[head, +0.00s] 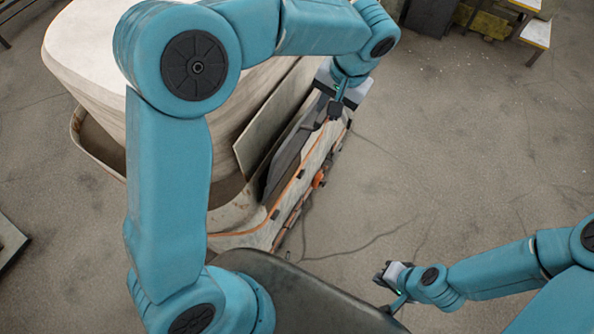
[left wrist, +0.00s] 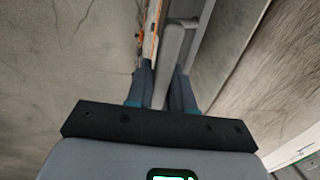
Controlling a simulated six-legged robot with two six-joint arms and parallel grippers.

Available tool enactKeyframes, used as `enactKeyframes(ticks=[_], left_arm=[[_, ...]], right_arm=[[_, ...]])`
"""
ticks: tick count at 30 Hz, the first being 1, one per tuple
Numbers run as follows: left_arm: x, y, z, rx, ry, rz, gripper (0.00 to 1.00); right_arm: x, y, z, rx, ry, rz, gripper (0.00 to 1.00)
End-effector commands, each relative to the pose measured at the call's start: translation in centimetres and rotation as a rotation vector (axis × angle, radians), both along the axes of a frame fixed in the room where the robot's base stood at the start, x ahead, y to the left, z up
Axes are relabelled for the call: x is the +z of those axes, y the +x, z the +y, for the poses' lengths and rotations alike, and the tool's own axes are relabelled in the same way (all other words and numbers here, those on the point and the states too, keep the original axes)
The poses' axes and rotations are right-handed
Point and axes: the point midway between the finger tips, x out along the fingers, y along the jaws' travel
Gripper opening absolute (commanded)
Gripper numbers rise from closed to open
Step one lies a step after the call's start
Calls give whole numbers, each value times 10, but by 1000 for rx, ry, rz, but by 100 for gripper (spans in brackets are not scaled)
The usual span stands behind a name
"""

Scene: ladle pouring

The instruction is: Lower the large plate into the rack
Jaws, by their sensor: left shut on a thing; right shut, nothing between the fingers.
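My left gripper (head: 335,106) is shut on a thin dark grey plate (head: 291,153), which stands on edge and slants down to the left. In the left wrist view the grey plate (left wrist: 172,52) passes between the two fingers (left wrist: 160,75). A pale, orange-edged frame (head: 318,160), perhaps the rack, lies right beside and below it. I cannot tell whether the plate touches the frame. A flat beige panel (head: 275,118) stands just left of the plate. My right gripper (head: 382,274) is shut and empty, low on the right, apart from all of these.
A large pale tapered vessel (head: 82,52) fills the upper left, partly hidden by my left arm. A small orange part (head: 319,179) sits on the frame's outer side. Yellowish and dark furniture (head: 489,23) stands far at the top right.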

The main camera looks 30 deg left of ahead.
Motion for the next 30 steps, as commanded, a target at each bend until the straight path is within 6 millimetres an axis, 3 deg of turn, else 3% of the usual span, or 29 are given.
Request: enactKeyframes(ticks=[16,30], left_arm=[[50,1,1,0,2,-6,0],[55,1,0,0,2,-5,0]], right_arm=[[0,0,0,0,0,0,0],[0,0,0,0,0,0,0]])
